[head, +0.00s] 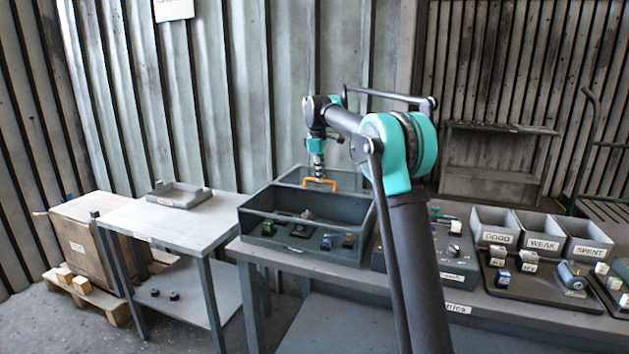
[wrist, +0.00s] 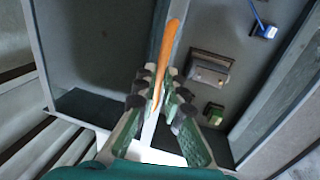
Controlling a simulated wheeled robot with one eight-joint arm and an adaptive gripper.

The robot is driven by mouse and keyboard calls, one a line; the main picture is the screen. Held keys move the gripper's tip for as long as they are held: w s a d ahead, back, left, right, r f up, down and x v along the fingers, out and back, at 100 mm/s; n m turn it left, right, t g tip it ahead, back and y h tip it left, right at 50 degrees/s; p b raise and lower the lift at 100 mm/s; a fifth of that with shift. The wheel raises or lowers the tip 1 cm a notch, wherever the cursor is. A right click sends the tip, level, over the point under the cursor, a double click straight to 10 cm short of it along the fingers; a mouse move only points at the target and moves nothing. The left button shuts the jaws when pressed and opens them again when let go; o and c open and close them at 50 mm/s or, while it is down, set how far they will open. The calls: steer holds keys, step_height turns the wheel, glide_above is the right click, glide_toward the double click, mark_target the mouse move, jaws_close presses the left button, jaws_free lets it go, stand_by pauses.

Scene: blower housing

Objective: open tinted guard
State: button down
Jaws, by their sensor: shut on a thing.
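The blower housing (head: 262,240) is a dark grey open-fronted box on the bench, with several small parts inside. The tinted guard (head: 292,177) shows as a dark framed pane raised at the housing's back; I cannot tell its exact angle. Its orange handle (head: 334,184) is at my gripper (head: 319,177). In the wrist view my gripper (wrist: 160,100) is shut on the orange handle (wrist: 168,48), which runs up between the fingers. The part of the handle between the fingers is partly hidden. A dark panel, which may be the guard, lies left of it there.
Inside the housing the wrist view shows a grey block (wrist: 209,70) and a green block (wrist: 213,113). Right of the housing are a control box (head: 440,262) and bins marked good (head: 495,238), weak and spent. A side table (head: 165,222) holding a grey tray (head: 180,196) stands left.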

steer(key=shift+w+d, duration=0.25)
steer(key=shift+w, duration=0.5)
steer(key=c, duration=1.6)
jaws_free()
step_height(320, 180, up, 12)
steer(key=s, duration=0.2)
steer(key=shift+a, duration=0.4)
steer(key=shift+s+f, duration=0.15)
